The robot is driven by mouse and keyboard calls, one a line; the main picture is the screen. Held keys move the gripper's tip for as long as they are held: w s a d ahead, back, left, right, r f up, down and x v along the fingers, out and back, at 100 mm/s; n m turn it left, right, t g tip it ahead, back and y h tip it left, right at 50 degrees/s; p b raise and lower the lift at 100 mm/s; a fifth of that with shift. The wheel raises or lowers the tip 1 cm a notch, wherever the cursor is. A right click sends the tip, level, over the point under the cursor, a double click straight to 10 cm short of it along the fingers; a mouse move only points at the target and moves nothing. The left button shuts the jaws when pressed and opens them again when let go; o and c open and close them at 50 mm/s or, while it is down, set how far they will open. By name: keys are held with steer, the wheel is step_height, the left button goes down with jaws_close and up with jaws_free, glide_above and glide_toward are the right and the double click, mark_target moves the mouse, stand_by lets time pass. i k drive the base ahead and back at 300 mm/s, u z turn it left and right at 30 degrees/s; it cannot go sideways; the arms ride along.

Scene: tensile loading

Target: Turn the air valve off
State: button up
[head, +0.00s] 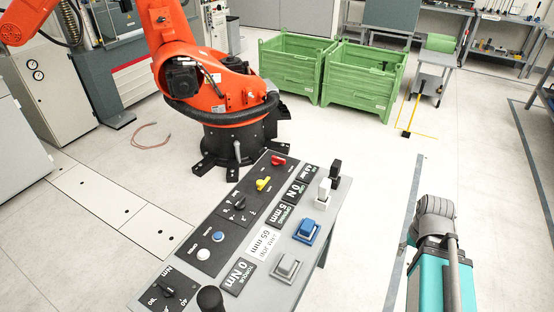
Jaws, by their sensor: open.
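A sloped control panel (225,225) stands in the middle front of the head view. Along it sit a red knob (278,160), a yellow knob (263,185) and a black selector knob (239,203). The red and yellow knobs have lever-like handles lying across the panel. The small labels are too blurred to read, so I cannot tell which control, if any, is the air valve. My gripper is not in view. A teal and grey part (437,250) at the lower right appears to be mine.
The panel also carries a white-blue button (218,236), a blue switch (308,229), a grey switch (287,265) and a dial (165,288). An orange robot arm (210,85) stands behind it. Green crates (365,90) are farther back.

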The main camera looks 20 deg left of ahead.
mark_target(276, 160)
steer(key=i, duration=0.85)
steer(key=z, duration=0.05)
